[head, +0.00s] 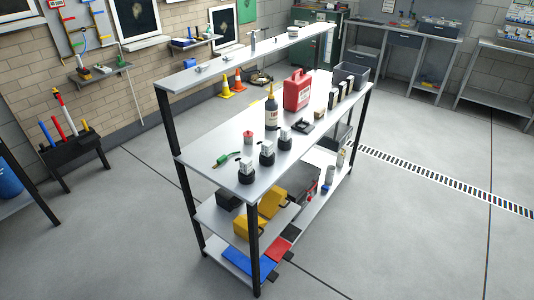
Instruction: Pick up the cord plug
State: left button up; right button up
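A small green piece with a short dark curved end (222,159) lies on the middle shelf top (200,158) of the rack, near its left front edge. It looks like the cord plug, but it is too small to be sure. A red-capped white canister (248,138) stands just right of it. Neither of my grippers shows in the head view, and nothing is touching the green piece.
Several black-and-white jars (267,157), a dark bottle (271,115) and a red jerrycan (297,91) stand on the same shelf. An upper shelf (250,57) runs above its back. The grey floor (420,240) at right is clear.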

aim_at(267, 147)
jog(key=u, duration=4.6)
jog(key=z, duration=1.05)
jog(key=k+l+z, duration=0.2)
jog(key=z, duration=0.2)
jog(key=k+l+z, duration=0.15)
jog(key=l+z, duration=0.3)
jog(key=k+l+z, duration=0.15)
jog(key=z, duration=0.25)
jog(key=l+z, duration=0.45)
